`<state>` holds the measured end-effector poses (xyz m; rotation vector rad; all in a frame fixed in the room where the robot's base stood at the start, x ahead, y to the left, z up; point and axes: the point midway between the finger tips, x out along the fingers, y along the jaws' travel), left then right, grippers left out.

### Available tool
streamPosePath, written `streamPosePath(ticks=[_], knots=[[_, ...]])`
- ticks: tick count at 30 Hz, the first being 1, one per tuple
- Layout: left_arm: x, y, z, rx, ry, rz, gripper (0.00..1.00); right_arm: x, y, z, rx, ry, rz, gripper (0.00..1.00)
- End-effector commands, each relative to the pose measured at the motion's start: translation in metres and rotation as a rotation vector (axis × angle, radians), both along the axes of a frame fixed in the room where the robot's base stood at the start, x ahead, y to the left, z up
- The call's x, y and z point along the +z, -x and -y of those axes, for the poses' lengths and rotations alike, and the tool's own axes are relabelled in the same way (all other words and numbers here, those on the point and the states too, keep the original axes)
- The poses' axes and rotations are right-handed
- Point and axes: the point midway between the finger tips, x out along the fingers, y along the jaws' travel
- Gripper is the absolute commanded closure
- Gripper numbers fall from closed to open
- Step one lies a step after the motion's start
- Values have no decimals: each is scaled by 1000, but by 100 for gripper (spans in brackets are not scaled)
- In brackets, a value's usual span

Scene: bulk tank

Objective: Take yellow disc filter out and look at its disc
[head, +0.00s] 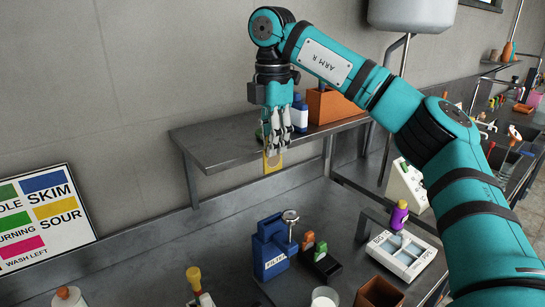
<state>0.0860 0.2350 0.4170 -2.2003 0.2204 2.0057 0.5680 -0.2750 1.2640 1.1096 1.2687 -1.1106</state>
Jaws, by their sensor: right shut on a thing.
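My right gripper (277,145), on the teal arm marked ARM R, points down in the middle of the view. It is shut on a small flat yellow piece (272,162), which looks like the yellow disc filter. The piece hangs upright in the air in front of the wall shelf. A paler round patch shows on its face, too small to read clearly; its top is hidden by the fingers. Below stands a blue container (271,252) with white lettering. A black holder (321,265) beside it has an orange and a green piece in it. My left gripper is out of view.
A metal shelf (215,146) holds an orange box (330,107) and a blue bottle. On the bench are a pale tray (402,256), a purple bottle (398,216), a brown box (379,293) and a white cup. A colour-coded sign (42,218) is at left.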

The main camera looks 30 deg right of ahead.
Motion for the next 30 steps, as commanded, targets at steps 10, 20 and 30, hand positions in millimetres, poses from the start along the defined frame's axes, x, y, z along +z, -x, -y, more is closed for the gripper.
streamPosePath(ticks=[10, 20, 30], knots=[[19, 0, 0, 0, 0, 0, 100, 21, 0, 0, 0, -1, 0, 100], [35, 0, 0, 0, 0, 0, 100, 38, 0, 0, 0, -1, 0, 100], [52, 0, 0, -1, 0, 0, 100, 54, 0, 0, 0, -1, 0, 100]])
